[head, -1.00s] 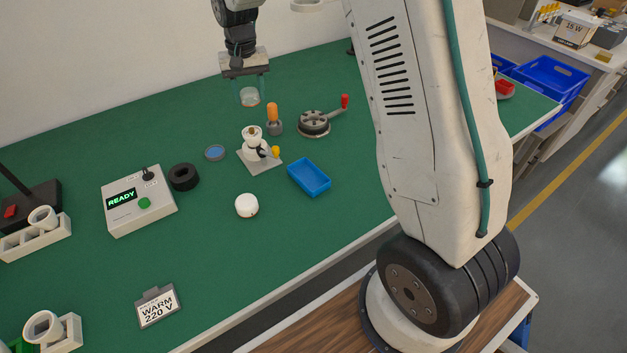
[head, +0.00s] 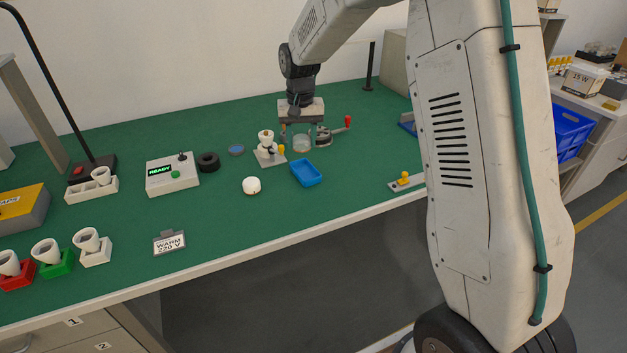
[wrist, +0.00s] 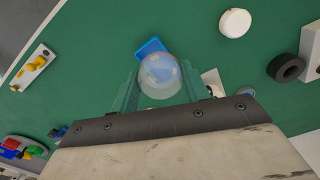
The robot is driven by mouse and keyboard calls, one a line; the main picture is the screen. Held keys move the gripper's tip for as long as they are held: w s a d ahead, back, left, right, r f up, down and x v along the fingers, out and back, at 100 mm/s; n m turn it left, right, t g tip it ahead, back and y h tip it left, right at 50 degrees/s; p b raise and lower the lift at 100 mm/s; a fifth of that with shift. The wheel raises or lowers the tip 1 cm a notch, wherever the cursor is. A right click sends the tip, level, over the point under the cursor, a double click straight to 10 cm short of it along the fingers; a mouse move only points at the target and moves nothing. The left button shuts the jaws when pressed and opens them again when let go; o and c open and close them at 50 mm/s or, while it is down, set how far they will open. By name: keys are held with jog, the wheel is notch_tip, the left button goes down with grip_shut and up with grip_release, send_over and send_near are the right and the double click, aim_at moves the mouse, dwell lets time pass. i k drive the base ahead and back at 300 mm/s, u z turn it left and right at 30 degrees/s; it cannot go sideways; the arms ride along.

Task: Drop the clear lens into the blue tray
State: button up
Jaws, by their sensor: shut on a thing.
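The clear lens (wrist: 160,76) is a round see-through dome held between the two greenish clear fingers of my gripper (wrist: 158,88). In the head view my gripper (head: 302,138) hangs above the green bench with the lens (head: 302,143) between its fingers. The blue tray (head: 307,173) lies on the bench, in front of and below my gripper in the head view. In the wrist view the tray (wrist: 150,46) shows just beyond the lens, which covers part of it. The lens is apart from the tray.
A clamp with a red-knobbed lever (head: 330,135) stands behind. The bench right of the tray is clear up to a small yellow-knobbed block (head: 405,181).

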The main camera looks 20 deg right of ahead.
aim_at(306, 175)
jog(key=z, duration=0.65)
jog(key=i, duration=0.8)
jog(key=u, duration=0.7)
